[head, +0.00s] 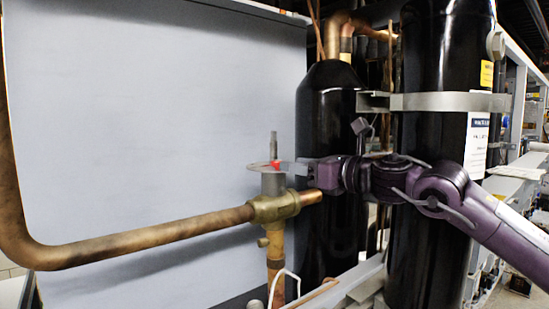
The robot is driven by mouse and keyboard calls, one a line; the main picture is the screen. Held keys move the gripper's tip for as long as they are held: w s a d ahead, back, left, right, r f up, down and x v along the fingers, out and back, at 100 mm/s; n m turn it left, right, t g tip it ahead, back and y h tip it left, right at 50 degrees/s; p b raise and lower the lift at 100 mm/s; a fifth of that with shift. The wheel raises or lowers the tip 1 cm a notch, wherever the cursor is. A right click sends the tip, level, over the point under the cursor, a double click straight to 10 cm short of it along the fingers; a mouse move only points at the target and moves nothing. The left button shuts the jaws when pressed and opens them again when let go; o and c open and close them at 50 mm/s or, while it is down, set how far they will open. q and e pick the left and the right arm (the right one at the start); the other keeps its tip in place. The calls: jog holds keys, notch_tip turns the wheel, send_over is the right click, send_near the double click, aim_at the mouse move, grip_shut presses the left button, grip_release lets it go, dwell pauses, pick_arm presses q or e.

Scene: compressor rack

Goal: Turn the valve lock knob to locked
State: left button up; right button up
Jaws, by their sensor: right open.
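The valve (274,207) is a brass body on a copper pipe, left of the black cylinders. Above it stands a grey stem (274,146) with a small red part (275,164) and a thin flat disc or plate (256,167) around it. I cannot tell which of these is the lock knob or how it is turned. My right gripper (287,168) reaches in from the right, its fingertips beside the red part. It is open, and nothing is visibly held. Whether the fingers touch the knob cannot be told. My left gripper is not in view.
A large copper pipe (140,238) runs from the left into the valve. Two black cylinders, a nearer one (430,250) and a farther one (318,250), stand at the right behind my arm. A grey panel (150,110) backs the valve; the space before its upper part is clear.

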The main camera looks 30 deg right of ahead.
aim_at(277, 161)
jog(key=p+x, duration=0.3)
jog(key=x, duration=0.3)
jog(key=shift+w, duration=0.15)
jog(key=shift+f, duration=0.1)
jog(key=c, duration=0.4)
grip_shut()
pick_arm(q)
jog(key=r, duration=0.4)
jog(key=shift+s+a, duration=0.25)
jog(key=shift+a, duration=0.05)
